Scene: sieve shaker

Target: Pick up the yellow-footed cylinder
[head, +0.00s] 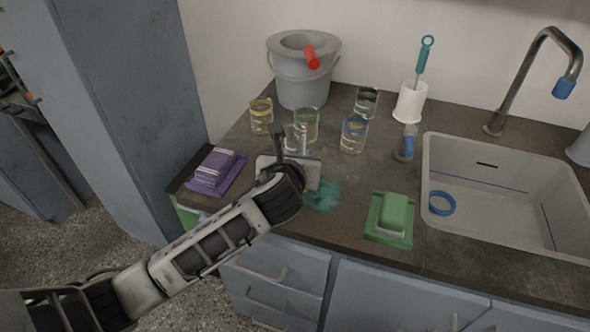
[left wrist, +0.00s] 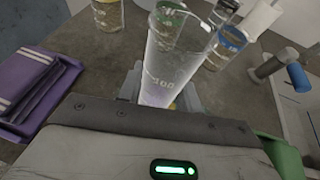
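A clear glass cylinder with white markings (left wrist: 165,72) stands between the fingers of my left gripper in the left wrist view, its wide mouth towards the camera. A trace of yellow shows low at its base, most of which is hidden behind the gripper body. In the head view its clear upper part (head: 296,138) shows just behind my left gripper (head: 284,150). The fingers lie on both sides of the glass, close to it; I cannot tell whether they press on it. My right gripper is not in view.
Beakers with yellow (head: 261,116), green (head: 306,125), blue (head: 353,134) and black (head: 366,102) bands stand close behind. A purple stack (head: 216,170) lies left, a green tray (head: 378,232) right near the counter edge. A grey bucket (head: 303,85) stands at the back; the sink (head: 480,205) is right.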

